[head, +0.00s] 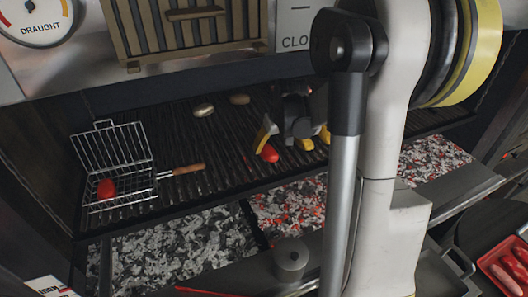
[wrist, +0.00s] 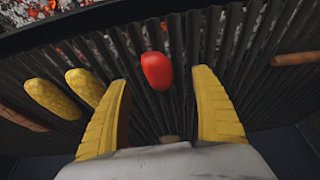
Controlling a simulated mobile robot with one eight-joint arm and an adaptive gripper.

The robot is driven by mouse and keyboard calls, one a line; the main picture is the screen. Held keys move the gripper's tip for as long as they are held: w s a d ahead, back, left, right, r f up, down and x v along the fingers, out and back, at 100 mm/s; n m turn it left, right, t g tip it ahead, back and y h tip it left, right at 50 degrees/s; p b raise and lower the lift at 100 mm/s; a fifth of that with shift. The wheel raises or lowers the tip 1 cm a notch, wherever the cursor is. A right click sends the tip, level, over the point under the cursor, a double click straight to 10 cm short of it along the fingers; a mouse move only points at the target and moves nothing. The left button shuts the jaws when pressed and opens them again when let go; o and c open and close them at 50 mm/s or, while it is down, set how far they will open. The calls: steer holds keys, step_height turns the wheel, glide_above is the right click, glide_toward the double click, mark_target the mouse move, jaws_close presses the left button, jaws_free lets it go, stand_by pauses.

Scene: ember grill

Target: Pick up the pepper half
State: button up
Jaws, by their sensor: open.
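A red pepper half (head: 269,153) lies on the dark grill grate, close to the front edge. In the wrist view the pepper half (wrist: 156,70) shows as a smooth red oval between and slightly beyond the fingertips, apart from both. My gripper (head: 283,147) is low over the grate at the pepper half, with its yellow fingers spread. In the wrist view my gripper (wrist: 162,80) is open and empty. Another red piece (head: 106,188) lies in the open wire basket at the left.
The wire basket (head: 112,160) has a wooden handle (head: 188,169) pointing towards the pepper half. Two yellow bumpy pieces (wrist: 52,98) lie left of my fingers in the wrist view. Two roundish pieces (head: 204,110) lie at the grate's back. Glowing coals (head: 285,205) lie below the front edge.

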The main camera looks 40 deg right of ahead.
mark_target(269, 151)
steer(key=x, duration=0.4)
steer(key=b+x, duration=0.1)
steer(key=x, duration=0.2)
steer(key=shift+w+d+r, duration=0.1)
steer(key=shift+w+d, duration=0.2)
steer(key=shift+w, duration=0.15)
steer(key=shift+c, duration=0.2)
steer(key=c, duration=1.3)
